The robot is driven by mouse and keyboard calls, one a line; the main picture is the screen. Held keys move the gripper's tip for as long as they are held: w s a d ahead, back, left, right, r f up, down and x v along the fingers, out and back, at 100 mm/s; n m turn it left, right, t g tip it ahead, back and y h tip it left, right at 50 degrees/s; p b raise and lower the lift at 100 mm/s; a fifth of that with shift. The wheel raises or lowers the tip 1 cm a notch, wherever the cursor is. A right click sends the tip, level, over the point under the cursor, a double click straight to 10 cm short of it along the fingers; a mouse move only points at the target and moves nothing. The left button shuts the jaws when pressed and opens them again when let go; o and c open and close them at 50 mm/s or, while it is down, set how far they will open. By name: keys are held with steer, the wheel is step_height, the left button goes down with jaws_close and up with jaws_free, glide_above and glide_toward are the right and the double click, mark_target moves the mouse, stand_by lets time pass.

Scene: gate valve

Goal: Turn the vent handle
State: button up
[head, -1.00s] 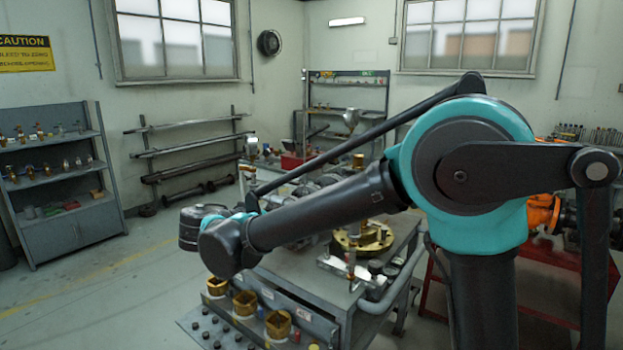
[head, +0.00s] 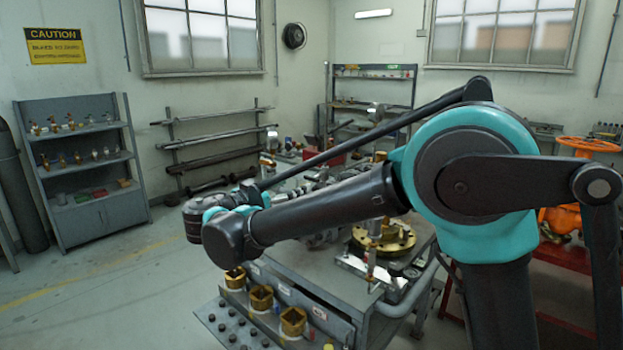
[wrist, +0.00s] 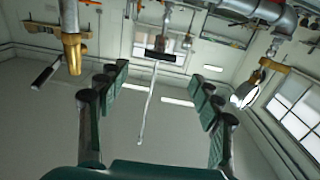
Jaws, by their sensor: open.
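No vent handle can be told for sure in either view. In the head view, a silver pipe and valve assembly (head: 322,187) lies on the grey cart, partly hidden by my arm. In the wrist view, the room appears upside down. My gripper (wrist: 158,76) shows there with its green-padded fingers spread apart and nothing between them. A dark bar with a thin pale rod (wrist: 150,95) shows beyond the fingers. A brass-ended fitting (wrist: 73,52) is at upper left and another brass fitting (wrist: 262,76) at right. In the head view, my gripper's fingers cannot be made out.
The grey cart (head: 330,285) carries a brass flange (head: 397,238) and several brass sockets (head: 262,297) at its front. An orange handwheel valve (head: 587,146) stands at right. A shelf (head: 88,185) stands at left. The floor (head: 120,300) at left is clear.

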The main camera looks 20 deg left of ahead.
mark_target(310, 178)
steer(key=x, duration=0.8)
steer(key=shift+w+d, duration=0.1)
steer(key=shift+c, duration=0.6)
steer(key=c, duration=1.1)
